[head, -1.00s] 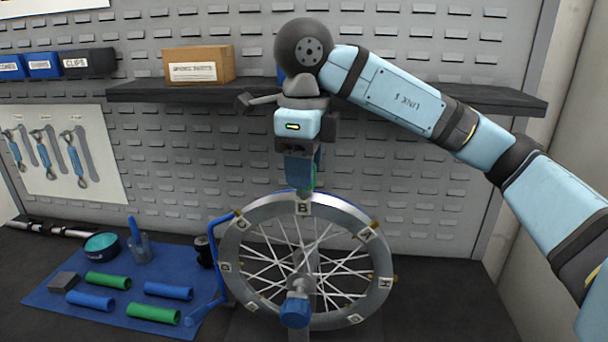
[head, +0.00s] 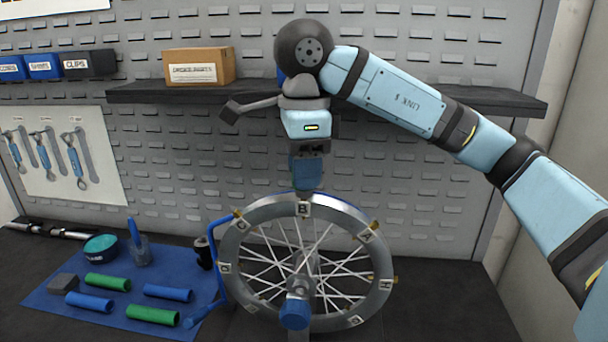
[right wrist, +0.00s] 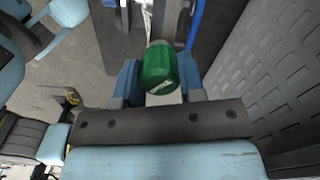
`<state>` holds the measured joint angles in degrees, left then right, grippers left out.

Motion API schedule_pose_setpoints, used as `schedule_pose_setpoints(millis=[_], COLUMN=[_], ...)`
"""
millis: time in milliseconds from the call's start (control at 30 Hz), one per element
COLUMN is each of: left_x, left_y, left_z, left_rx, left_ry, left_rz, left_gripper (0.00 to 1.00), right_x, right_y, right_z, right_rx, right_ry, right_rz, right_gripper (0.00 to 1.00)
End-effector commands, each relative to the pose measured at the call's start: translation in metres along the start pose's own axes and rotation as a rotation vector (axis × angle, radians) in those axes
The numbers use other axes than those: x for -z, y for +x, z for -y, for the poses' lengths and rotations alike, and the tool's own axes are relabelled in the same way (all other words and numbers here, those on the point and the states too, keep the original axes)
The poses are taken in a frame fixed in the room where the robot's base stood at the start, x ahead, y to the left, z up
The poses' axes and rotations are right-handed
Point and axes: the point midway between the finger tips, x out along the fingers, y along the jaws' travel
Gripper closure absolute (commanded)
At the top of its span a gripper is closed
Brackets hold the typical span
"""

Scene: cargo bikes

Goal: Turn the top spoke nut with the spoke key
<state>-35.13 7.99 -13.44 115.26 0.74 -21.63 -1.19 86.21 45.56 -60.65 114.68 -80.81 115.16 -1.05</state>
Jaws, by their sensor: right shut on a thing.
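The spoked wheel (head: 262,212) with a silver rim stands upright in the head view, with lettered tags and brass nuts around it. The tag marked B (head: 303,209) is at the top. My right gripper (head: 306,184) points straight down over the top of the rim, with its fingertips close above tag B. In the right wrist view it is shut on the green spoke key (right wrist: 158,68), which sits between its blue fingers. The top spoke nut is hidden under the gripper, so I cannot tell how the key sits on it.
A blue stand arm (head: 219,262) runs beside the wheel's left side. A blue mat (head: 45,296) with green and blue grips lies at left. A dark shelf (head: 410,92) with a cardboard box (head: 199,67) runs behind my right wrist. The bench right of the wheel is clear.

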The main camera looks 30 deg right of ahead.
Motion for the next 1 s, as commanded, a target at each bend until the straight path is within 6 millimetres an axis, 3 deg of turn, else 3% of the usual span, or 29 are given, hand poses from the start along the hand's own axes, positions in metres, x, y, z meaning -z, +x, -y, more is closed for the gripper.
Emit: schedule_pose_setpoints(millis=[33,500,1000], left_x=[-0.017,-0.006,0.002], left_y=[0.003,-0.006,-0.009], left_z=[-0.003,-0.003,-0.002], left_rx=[-0.004,-0.005,-0.003], left_ry=[-0.002,-0.002,-0.002], left_rz=[0.027,0.031,0.026], left_gripper=[0.57,0.57,0.57], right_x=[-0.001,0.0,0.0], right_y=[0.006,-0.015,-0.023], right_z=[-0.001,-0.001,0.0], right_rx=[-0.007,-0.003,-0.001], right_ry=[-0.003,0.0,0.002], right_rz=[-0.005,-0.002,-0.001], right_gripper=[1.0,1.0,1.0])
